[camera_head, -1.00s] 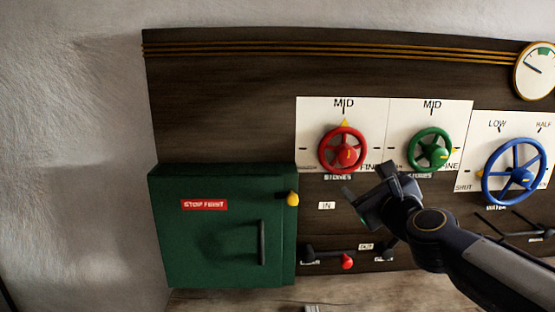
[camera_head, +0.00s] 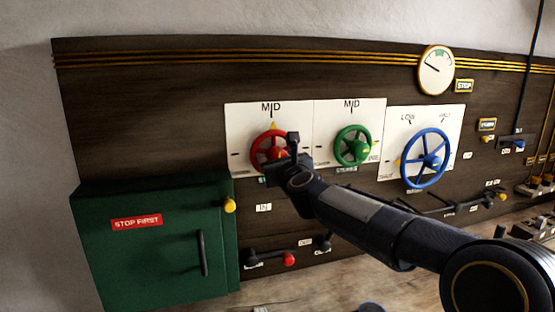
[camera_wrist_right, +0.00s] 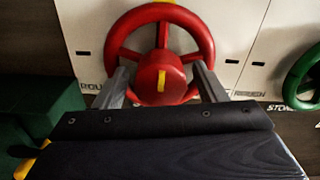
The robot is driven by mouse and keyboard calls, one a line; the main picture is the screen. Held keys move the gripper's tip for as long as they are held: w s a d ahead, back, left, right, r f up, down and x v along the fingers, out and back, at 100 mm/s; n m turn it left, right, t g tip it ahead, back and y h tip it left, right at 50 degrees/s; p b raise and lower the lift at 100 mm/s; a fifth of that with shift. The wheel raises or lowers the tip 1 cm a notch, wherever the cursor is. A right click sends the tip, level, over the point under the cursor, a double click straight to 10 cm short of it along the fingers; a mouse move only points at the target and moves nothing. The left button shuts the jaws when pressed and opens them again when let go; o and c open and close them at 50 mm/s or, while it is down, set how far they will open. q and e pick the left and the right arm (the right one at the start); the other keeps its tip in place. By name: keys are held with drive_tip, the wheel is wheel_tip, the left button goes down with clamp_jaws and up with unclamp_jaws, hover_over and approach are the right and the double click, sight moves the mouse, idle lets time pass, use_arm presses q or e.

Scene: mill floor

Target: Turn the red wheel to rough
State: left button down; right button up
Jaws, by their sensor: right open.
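The red wheel (camera_head: 257,148) is on a white plate (camera_head: 238,122) on the dark panel, and its yellow pointer stands at the MID mark at the top. In the right wrist view the red wheel (camera_wrist_right: 205,42) fills the upper middle, with ROUGH partly readable at its lower left. My right gripper (camera_head: 283,158) is in front of the wheel and hides its right part. In the wrist view my right gripper (camera_wrist_right: 160,82) is open, with its fingers on either side of the red hub (camera_wrist_right: 158,88); contact cannot be told. My left gripper is not in view.
A green wheel (camera_head: 338,148) is close on the right, with a blue wheel (camera_head: 444,150) beyond it. A red-knobbed lever (camera_head: 289,259) is below.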

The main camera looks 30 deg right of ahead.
drive_tip(key=c, duration=1)
drive_tip(key=shift+n, duration=0.5)
drive_tip(key=n, duration=0.3)
drive_tip(key=shift+n, duration=0.4)
drive_tip(key=n, duration=0.4)
drive_tip(key=shift+d, duration=0.1)
drive_tip(key=n+p, duration=0.1)
drive_tip(key=n, duration=0.4)
drive_tip(key=shift+r, duration=0.1)
drive_tip(key=n+p, duration=0.1)
drive_tip(key=n, duration=0.3)
drive_tip(key=shift+n, duration=0.4)
